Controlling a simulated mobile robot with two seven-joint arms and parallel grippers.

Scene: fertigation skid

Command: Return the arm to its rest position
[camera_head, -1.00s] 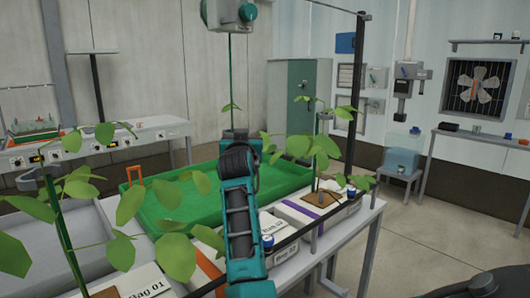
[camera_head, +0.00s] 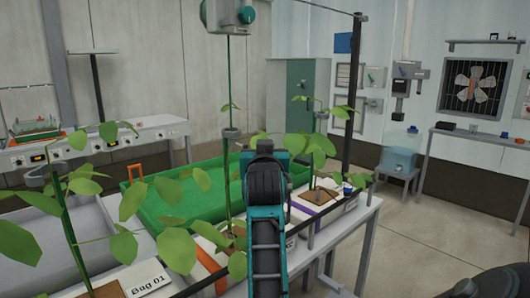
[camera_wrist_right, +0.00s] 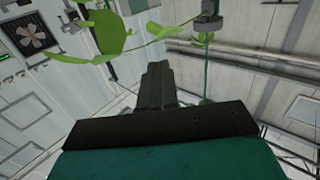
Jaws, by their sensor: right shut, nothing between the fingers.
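My right arm (camera_head: 265,215), teal and black, rises from the bottom middle of the head view, in front of the plant bench. Its gripper cannot be made out there, beyond the wrist. In the right wrist view my right gripper (camera_wrist_right: 157,72) shows with its dark fingers together and nothing between them. Green leaves (camera_wrist_right: 105,40) and a thin stem with a grey clip (camera_wrist_right: 207,24) show beyond the fingers. I cannot tell how near they are. My left gripper is in neither view.
A green tray (camera_head: 160,215) lies on the bench behind my arm. Potted plants with tall stems stand left, middle and right, including one by the bag labelled Bag 01 (camera_head: 150,281). A dark upright post (camera_head: 354,95) stands behind. Open floor (camera_head: 420,245) lies right.

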